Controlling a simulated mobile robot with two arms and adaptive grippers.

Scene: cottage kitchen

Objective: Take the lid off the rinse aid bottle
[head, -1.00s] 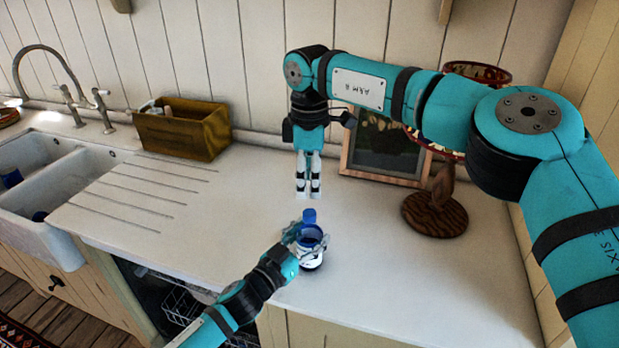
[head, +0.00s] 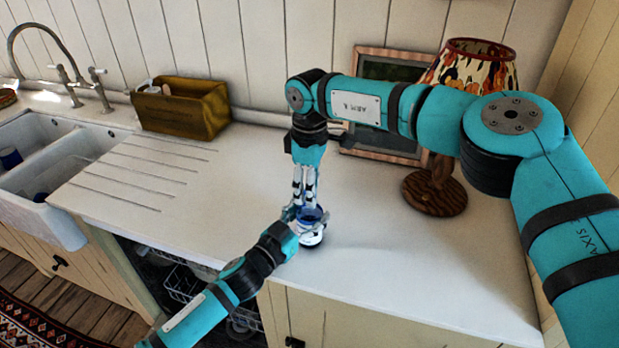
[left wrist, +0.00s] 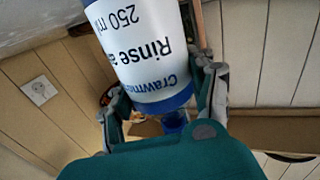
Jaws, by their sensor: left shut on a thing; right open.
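The rinse aid bottle (head: 312,236), white with blue, stands upright on the white worktop near its front edge. My left gripper (head: 298,220) is shut around its body from the front left. In the left wrist view the bottle (left wrist: 143,45) fills the middle, its printed label upside down, between my left gripper's fingers (left wrist: 165,100). The blue lid (left wrist: 174,121) shows below the label there. My right gripper (head: 303,202) points straight down, open, with its fingertips at the lid's height just above the bottle. Whether the fingers touch the lid cannot be made out.
A mustard-coloured box (head: 181,112) stands at the back left by the sink (head: 50,165). A framed picture (head: 385,140) and a lamp with a wooden base (head: 434,194) stand behind my right arm. The worktop (head: 400,255) right of the bottle is clear.

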